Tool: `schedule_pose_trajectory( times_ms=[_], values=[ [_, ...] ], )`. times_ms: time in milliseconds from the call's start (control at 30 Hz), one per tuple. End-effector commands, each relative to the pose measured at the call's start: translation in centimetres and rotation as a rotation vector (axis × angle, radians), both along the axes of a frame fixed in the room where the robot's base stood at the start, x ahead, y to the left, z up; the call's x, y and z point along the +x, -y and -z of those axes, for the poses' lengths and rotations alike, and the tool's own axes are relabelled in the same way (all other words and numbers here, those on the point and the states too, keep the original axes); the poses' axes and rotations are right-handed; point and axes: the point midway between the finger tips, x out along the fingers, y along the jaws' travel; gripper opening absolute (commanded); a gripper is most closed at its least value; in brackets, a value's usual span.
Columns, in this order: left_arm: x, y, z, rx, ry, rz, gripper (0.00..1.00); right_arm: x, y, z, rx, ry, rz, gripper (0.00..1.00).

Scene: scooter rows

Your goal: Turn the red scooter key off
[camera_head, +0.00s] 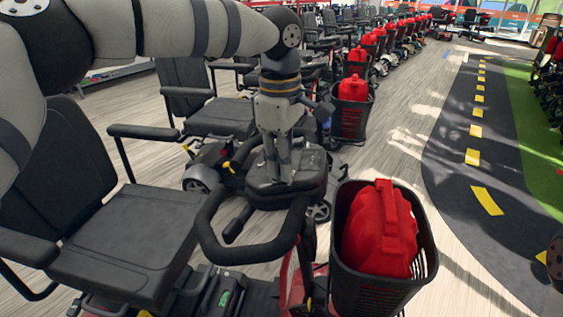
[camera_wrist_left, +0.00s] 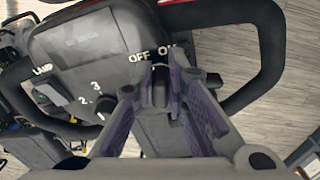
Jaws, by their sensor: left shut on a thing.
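The red scooter's dark control console (camera_head: 262,187) is in the middle of the head view, with a black loop handlebar (camera_head: 243,253) around it. My left gripper (camera_head: 279,172) points down onto the console top. In the left wrist view its purple-lined fingers (camera_wrist_left: 158,88) are shut on a small dark piece, the key (camera_wrist_left: 160,90), just below the white OFF and ON labels (camera_wrist_left: 152,53). The fingers cover much of the key, and I cannot tell which label it points to. My right gripper is not in view.
The black seat (camera_head: 125,238) is at left. More scooters stand in a row behind. Clear wood floor and a dark track (camera_head: 462,150) lie to the right.

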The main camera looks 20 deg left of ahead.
Motion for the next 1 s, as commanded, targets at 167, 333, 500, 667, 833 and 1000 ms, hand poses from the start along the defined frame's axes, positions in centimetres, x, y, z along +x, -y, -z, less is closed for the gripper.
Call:
schedule_pose_trajectory(
  times_ms=[167,333,500,667,833,1000],
  values=[
    [0.3,0.0,-0.1,-0.001,-0.025,-0.167,0.00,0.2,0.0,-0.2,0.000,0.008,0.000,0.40],
    [0.6,0.0,0.0,-0.004,-0.051,-0.324,0.00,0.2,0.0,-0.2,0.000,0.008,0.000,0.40],
    [0.8,-0.1,0.1,-0.004,-0.074,-0.471,0.00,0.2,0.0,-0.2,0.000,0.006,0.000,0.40],
    [1.0,-0.1,0.1,-0.006,-0.093,-0.588,0.00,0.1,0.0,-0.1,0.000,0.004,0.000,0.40],
    [1.2,-0.2,0.1,-0.006,-0.109,-0.685,0.00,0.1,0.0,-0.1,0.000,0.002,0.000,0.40],
    [1.3,-0.3,0.1,-0.008,-0.118,-0.748,0.00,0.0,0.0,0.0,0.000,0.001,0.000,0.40]
  ],
)
